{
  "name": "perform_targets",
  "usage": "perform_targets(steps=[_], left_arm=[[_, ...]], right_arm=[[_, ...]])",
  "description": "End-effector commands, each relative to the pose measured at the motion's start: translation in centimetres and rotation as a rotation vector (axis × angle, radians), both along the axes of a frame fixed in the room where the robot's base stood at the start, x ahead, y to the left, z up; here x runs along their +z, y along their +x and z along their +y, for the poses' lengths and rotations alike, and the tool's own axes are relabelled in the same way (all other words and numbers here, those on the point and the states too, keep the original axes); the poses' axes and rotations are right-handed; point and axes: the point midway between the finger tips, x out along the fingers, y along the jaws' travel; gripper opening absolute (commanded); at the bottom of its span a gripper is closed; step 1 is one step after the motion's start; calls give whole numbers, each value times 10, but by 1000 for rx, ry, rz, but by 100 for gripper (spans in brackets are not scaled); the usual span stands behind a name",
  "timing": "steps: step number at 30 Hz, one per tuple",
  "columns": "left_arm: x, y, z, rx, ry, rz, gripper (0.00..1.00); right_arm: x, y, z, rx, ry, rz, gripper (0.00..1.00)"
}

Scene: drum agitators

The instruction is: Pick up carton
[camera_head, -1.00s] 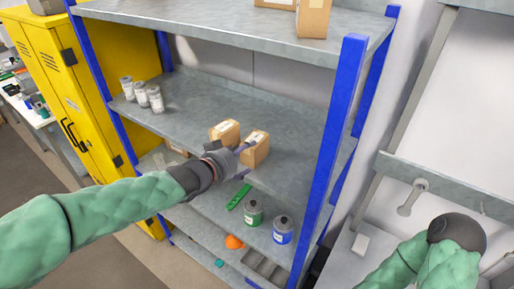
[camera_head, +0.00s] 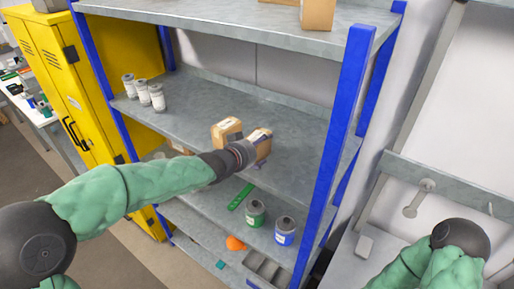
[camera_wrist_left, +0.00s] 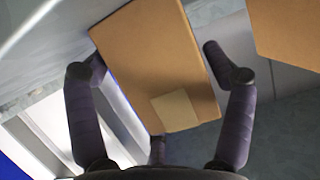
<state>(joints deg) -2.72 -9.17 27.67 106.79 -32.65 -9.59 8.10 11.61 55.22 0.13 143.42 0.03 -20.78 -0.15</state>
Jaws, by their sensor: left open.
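Two small brown cartons stand side by side on the middle shelf. The right carton (camera_head: 263,145) is partly hidden behind my left gripper (camera_head: 258,150); the left carton (camera_head: 227,130) is just beside it. In the left wrist view, the near carton (camera_wrist_left: 155,65) lies between the spread fingers of my left gripper (camera_wrist_left: 160,85), with a pale label at its lower end. The gripper is open, and gaps show between the fingers and the carton. The other carton (camera_wrist_left: 288,32) shows at the upper right there. My right gripper is out of view; only part of its arm shows.
The shelf unit has a blue post (camera_head: 343,130) at the right and a bare middle shelf (camera_head: 190,112) around the cartons. Several grey cans (camera_head: 143,90) stand at its left. Below are a green can (camera_head: 255,213) and a blue can (camera_head: 285,231). Another carton (camera_head: 317,14) is on top.

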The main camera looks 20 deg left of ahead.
Motion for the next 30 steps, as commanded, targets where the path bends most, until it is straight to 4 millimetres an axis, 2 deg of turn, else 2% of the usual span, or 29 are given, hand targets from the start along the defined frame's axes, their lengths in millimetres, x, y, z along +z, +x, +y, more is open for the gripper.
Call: perform_targets(steps=[2,3,7,8,20,26,30], left_arm=[[0,0,0,0,0,0,82],[0,0,0,0,0,0,77],[0,0,0,0,0,0,40],[0,0,0,0,0,1,37],[6,0,0,-1,0,-1,36],[34,0,0,-2,1,-5,36],[63,-22,2,0,-1,-6,36]], right_arm=[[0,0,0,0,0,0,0],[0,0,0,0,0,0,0],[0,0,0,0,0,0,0],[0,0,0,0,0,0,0],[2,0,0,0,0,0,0],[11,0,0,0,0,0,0],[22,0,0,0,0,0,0]])
